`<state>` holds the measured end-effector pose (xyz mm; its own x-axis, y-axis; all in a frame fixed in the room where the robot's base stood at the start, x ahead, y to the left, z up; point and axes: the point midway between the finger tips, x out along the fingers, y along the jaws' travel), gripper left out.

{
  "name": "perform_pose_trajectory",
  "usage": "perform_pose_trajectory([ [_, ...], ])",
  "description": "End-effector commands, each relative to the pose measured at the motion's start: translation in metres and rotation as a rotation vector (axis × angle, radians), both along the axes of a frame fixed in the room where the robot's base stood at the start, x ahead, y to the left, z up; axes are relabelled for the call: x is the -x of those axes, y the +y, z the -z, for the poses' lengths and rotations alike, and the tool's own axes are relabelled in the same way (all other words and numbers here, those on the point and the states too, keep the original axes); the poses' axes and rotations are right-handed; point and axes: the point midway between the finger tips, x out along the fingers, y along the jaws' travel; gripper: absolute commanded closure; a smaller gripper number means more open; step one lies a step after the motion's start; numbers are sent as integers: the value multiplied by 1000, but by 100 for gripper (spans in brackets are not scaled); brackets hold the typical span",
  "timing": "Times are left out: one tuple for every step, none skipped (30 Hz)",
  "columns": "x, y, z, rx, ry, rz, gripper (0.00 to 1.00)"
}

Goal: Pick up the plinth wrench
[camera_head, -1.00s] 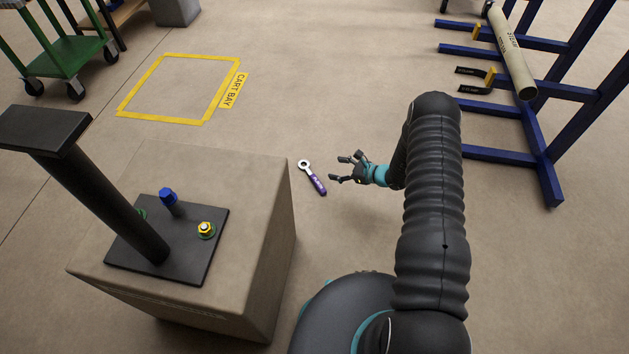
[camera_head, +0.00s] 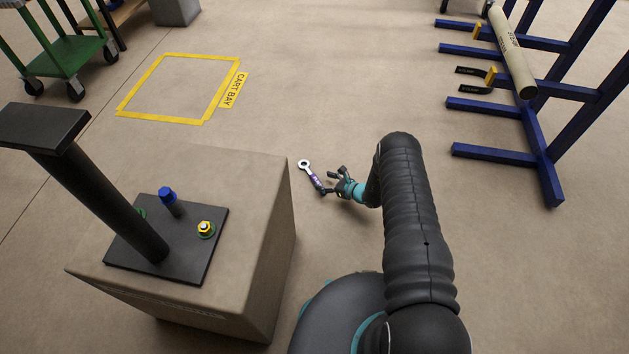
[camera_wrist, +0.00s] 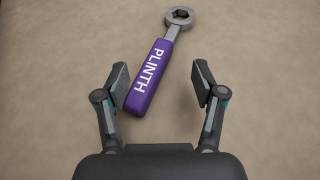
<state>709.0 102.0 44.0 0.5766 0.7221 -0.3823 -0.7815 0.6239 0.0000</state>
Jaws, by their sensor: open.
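The plinth wrench (camera_head: 312,173) lies on the floor, to the right of the concrete block in the head view. It has a purple handle and a grey ring head. In the wrist view the wrench (camera_wrist: 153,76) shows "PLINTH" in white on its handle, with the ring head pointing away, up and slightly right. My gripper (camera_head: 332,182) is at the handle end in the head view. In the wrist view my gripper (camera_wrist: 160,82) is open, one finger on each side of the handle's lower part. The left finger appears closer to the handle. I cannot tell the height gap.
The concrete block (camera_head: 262,220) with a black plate (camera_head: 130,262) and post stands left of the wrench. A blue pipe stand (camera_head: 497,154) holding a pipe (camera_head: 512,55) is at the right. A yellow cart bay outline (camera_head: 160,120) marks clear floor behind.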

Motion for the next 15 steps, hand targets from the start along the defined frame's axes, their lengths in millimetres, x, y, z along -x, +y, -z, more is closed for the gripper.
perform_pose_trajectory([
  [-1, 2, 1, 0, 0, 0, 31],
  [-2, 3, 2, 0, 0, 0, 31],
  [-4, 5, 4, 0, 0, -1, 31],
  [-6, 8, 5, 1, 1, -1, 31],
  [-8, 11, 7, 1, 0, -2, 31],
  [-11, 16, 10, 2, -1, -4, 31],
  [-14, 20, 11, 2, -1, -4, 31],
  [-17, 23, 13, 0, -1, -4, 31],
  [-20, 27, 15, 0, -1, -4, 31],
  [-22, 30, 17, 1, -1, -4, 31],
  [-24, 33, 18, 1, 0, -4, 31],
  [-27, 35, 20, 1, 0, -3, 31],
  [-29, 37, 20, 1, 0, -1, 31],
  [-30, 38, 21, 0, 0, -1, 31],
  [-31, 40, 21, 1, -1, 0, 31],
])
